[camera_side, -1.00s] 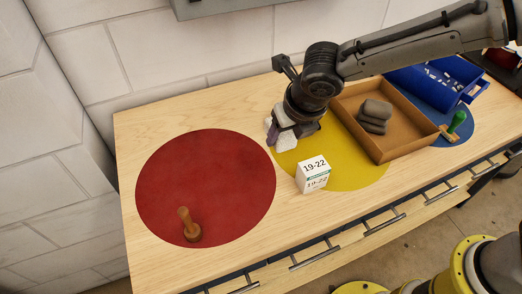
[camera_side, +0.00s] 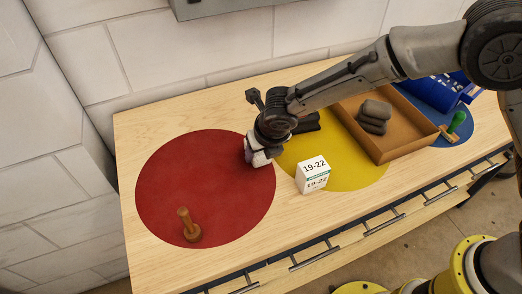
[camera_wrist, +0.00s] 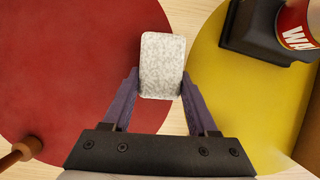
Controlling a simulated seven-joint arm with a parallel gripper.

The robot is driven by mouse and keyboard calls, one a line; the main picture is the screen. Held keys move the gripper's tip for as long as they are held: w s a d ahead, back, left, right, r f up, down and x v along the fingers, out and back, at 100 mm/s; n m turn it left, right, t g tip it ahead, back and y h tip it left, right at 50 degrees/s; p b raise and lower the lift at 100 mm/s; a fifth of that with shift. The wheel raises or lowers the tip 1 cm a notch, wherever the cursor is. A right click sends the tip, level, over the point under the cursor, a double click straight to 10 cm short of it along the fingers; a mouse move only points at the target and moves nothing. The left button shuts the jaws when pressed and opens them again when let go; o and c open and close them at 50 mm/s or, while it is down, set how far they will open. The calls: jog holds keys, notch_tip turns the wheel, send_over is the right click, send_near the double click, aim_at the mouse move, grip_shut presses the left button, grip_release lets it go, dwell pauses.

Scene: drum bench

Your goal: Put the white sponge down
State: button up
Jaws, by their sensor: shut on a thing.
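The white sponge (camera_wrist: 162,62) is a speckled, rounded block between my fingers in the wrist view. In the side view it shows as a small white shape (camera_side: 259,158) under my gripper. My gripper (camera_wrist: 160,88) is shut on it and holds it near the right edge of the red disc (camera_side: 190,185). The red disc lies on its left and the yellow disc (camera_side: 350,178) on its right. I cannot tell whether the sponge touches the surface below it.
A brown tray (camera_side: 398,150) with grey stones (camera_side: 374,117) and a blue bin (camera_side: 432,92) are to the right. Most of the red disc is clear.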

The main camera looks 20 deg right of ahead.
jog(key=shift+f, duration=0.1)
jog(key=o, duration=1.3)
jog(key=v, duration=1.1)
jog(key=s+d+r+m, duration=0.3)
jog(key=d+r+m, duration=0.55)
jog(key=d, duration=0.45)
jog(key=s+d+m+t, duration=0.1)
jog(key=s+d+m, duration=1.7)
jog(key=m, duration=0.9)
jog(key=s, duration=0.3)
jog(key=shift+s+r, duration=0.2)
jog(key=shift+r, duration=0.15)
